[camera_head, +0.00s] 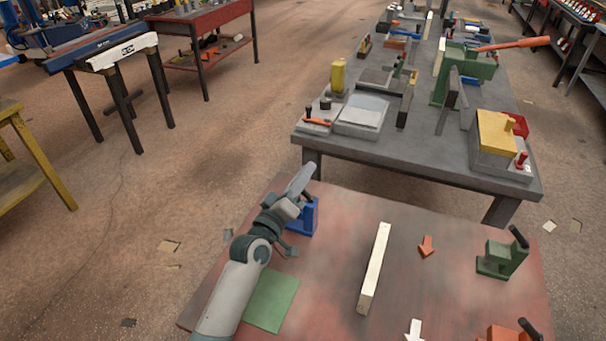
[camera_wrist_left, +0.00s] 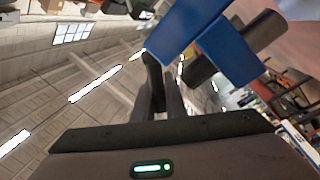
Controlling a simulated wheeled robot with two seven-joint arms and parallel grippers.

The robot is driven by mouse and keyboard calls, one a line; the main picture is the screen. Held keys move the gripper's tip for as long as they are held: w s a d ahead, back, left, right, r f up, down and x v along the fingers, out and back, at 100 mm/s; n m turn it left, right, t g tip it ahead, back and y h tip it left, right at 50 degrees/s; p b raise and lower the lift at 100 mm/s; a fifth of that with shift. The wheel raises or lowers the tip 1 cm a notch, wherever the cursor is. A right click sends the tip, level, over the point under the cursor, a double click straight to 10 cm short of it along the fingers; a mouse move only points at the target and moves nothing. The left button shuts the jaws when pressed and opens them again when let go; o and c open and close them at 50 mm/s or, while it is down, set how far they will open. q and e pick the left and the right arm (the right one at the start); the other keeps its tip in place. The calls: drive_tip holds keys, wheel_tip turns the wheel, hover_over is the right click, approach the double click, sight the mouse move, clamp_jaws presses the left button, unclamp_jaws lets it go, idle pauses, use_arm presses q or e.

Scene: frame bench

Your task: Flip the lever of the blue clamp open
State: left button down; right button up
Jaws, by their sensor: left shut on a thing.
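The blue clamp (camera_head: 303,216) stands at the far left edge of the red-brown table, partly hidden by my left gripper. Its blue body also fills the upper middle of the left wrist view (camera_wrist_left: 222,50), close to the fingers. The clamp has a dark lever (camera_head: 308,196), showing beside the gripper. My left gripper (camera_head: 300,182) is at the clamp's top and is shut on the lever; the grip itself is mostly hidden. In the left wrist view its dark fingers (camera_wrist_left: 163,88) sit beside the blue body. My right gripper is not in view.
A green clamp (camera_head: 503,255) and an orange clamp (camera_head: 510,333) stand at the right. A pale bar (camera_head: 375,268), an orange arrow (camera_head: 427,246), a white arrow (camera_head: 414,330) and a green mat (camera_head: 271,301) lie on the table. A cluttered grey bench (camera_head: 400,165) stands behind.

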use_arm(q)
drive_tip(key=c, duration=1.8)
unclamp_jaws()
drive_tip(key=shift+o, duration=0.2)
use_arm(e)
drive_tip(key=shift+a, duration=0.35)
use_arm(q)
drive_tip(key=shift+s, duration=0.1)
